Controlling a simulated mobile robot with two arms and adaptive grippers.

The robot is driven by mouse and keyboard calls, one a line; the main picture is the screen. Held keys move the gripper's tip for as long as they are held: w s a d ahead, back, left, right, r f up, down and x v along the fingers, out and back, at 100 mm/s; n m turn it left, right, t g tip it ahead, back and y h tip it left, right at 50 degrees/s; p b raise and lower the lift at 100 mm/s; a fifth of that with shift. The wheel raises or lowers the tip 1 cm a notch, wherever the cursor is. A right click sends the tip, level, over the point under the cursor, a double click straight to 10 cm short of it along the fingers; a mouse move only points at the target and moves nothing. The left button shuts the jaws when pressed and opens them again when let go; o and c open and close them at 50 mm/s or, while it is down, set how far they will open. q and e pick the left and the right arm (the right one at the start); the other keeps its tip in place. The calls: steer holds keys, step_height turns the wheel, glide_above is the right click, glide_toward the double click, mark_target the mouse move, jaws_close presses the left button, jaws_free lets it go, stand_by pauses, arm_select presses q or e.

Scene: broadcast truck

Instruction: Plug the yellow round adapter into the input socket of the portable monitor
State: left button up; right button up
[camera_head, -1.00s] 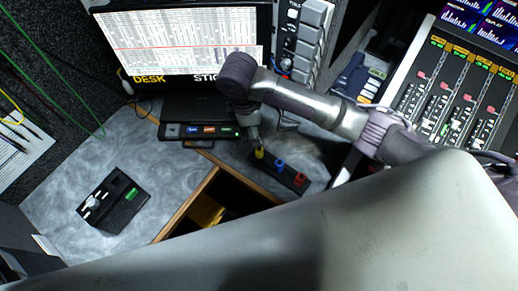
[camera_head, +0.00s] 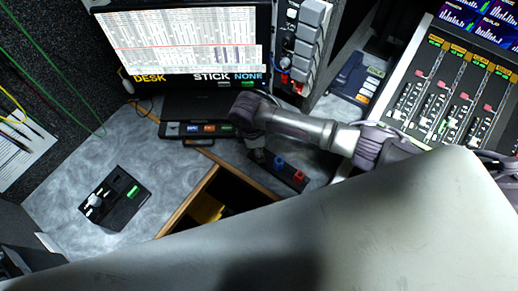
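A black strip (camera_head: 290,176) on the grey desk carries a blue round adapter (camera_head: 279,162) and a red one (camera_head: 298,175). My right gripper (camera_head: 258,156) points down at the strip's left end, where the yellow adapter stood; the yellow adapter is now hidden. I cannot tell whether the fingers are open or closed on it. A large screen (camera_head: 185,45) reading DESK, STICK, NONE stands at the back; a small black box (camera_head: 114,198) with a white knob and green label lies at the left. No input socket can be made out. My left gripper is not in view.
A black bar with coloured labels (camera_head: 205,130) lies in front of the screen. An open wooden-edged recess (camera_head: 190,200) with something yellow inside is left of the strip. A mixing console (camera_head: 455,95) fills the right. The desk between the box and recess is clear.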

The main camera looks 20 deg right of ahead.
jaws_close()
steer(key=shift+r, duration=0.15)
